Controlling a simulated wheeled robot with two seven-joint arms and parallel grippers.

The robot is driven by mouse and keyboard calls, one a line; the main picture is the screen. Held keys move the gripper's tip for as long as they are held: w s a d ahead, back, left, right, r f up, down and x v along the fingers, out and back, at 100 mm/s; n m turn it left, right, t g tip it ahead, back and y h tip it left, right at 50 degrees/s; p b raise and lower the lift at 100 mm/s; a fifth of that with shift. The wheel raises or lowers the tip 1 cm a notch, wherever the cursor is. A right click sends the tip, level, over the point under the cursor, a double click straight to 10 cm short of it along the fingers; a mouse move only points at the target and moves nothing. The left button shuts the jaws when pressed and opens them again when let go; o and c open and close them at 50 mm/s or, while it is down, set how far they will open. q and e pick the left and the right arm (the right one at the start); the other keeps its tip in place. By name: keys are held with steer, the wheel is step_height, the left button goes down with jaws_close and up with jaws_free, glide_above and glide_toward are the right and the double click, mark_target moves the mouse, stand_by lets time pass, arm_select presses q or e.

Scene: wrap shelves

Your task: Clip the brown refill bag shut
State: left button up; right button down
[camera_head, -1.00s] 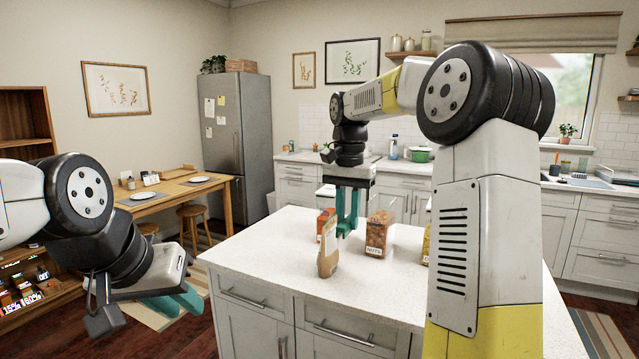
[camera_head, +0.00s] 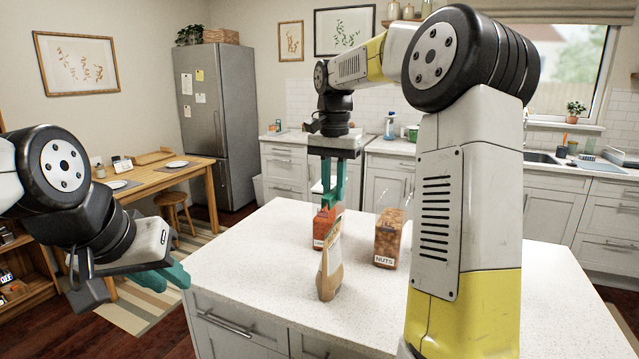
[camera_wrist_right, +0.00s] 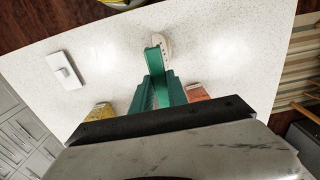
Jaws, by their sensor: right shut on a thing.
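The brown refill bag (camera_head: 329,268) stands upright near the front of the white island top, its upper part narrowing. In the right wrist view its pale top (camera_wrist_right: 165,42) shows just beyond the fingertips. My right gripper (camera_head: 333,192) points down behind the bag, apart from it. It is shut on a green bar-like thing (camera_wrist_right: 155,62), which looks like a clip and sticks out past the fingers. My left gripper (camera_head: 178,274) is at the lower left, off the island's left edge, away from the bag. Its finger gap is not clear.
An orange bag (camera_head: 321,228) stands behind the refill bag, and a nuts bag (camera_head: 391,240) stands to the right. The right wrist view also shows a yellow bag (camera_wrist_right: 101,112) and a white slab with a bar (camera_wrist_right: 63,69). The island's left front is clear.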

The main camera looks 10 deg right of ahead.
mark_target(333, 225)
steer(key=shift+f, duration=2.5)
steer(key=shift+s+f, duration=0.1)
steer(key=shift+f, duration=1)
steer(key=c, duration=0.7)
jaws_free()
steer(key=shift+o, duration=0.2)
steer(key=shift+r, duration=3.55)
steer(key=shift+s, duration=0.1)
